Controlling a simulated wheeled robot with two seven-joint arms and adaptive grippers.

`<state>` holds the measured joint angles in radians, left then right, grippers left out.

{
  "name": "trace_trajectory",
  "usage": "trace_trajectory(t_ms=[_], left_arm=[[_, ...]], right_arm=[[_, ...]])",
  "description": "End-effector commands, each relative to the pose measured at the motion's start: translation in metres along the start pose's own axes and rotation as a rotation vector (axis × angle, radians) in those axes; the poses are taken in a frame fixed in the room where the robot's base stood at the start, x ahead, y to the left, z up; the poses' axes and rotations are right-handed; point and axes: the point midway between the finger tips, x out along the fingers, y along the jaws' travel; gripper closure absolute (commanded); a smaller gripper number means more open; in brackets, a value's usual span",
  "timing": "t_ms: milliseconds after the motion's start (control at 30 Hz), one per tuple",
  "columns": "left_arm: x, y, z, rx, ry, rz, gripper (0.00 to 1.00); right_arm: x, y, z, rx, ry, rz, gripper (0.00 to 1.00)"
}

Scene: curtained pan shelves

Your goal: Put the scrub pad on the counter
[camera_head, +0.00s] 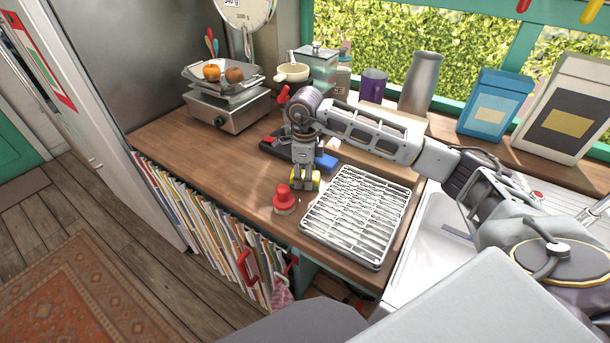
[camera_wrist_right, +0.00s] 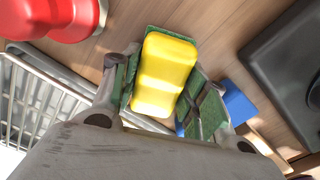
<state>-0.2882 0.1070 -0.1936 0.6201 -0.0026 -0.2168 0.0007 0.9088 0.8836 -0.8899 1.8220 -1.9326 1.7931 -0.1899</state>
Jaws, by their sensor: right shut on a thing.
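The scrub pad is a yellow block with a green layer, seen in the head view (camera_head: 314,179) and in the right wrist view (camera_wrist_right: 165,75). My right gripper (camera_head: 303,186) is shut on it, with the fingers pointing down at the wooden counter (camera_head: 240,185). In the wrist view the fingers (camera_wrist_right: 163,95) lie on either side of the pad. The pad is low over the counter, left of the dish rack; I cannot tell whether it touches the wood. Part of the pad is hidden by the fingers. My left gripper is not in view.
A red-topped item (camera_head: 285,199) stands just in front of the gripper. A metal dish rack (camera_head: 355,213) lies to the right, before the sink. A blue block (camera_head: 328,164) and a dark tray (camera_head: 270,143) are behind. A scale (camera_head: 228,108) stands back left; the counter's left middle is clear.

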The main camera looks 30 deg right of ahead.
Motion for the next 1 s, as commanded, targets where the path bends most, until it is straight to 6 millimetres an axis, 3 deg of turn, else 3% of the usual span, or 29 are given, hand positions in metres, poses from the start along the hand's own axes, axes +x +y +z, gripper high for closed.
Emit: trace_trajectory(t_ms=[100,133,300,733,1000], left_arm=[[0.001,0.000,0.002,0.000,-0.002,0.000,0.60],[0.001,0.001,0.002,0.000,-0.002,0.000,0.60],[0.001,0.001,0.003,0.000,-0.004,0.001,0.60],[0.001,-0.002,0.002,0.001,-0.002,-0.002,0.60],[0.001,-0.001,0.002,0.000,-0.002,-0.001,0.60]], right_arm=[[0.001,0.000,0.000,0.000,0.000,0.000,0.80],[0.001,0.000,0.000,0.000,0.000,0.000,0.53],[0.001,0.000,0.000,0.000,0.000,0.000,0.32],[-0.001,0.000,0.000,0.000,0.000,0.000,0.31],[-0.021,-0.001,0.001,0.001,-0.002,-0.002,0.31]])
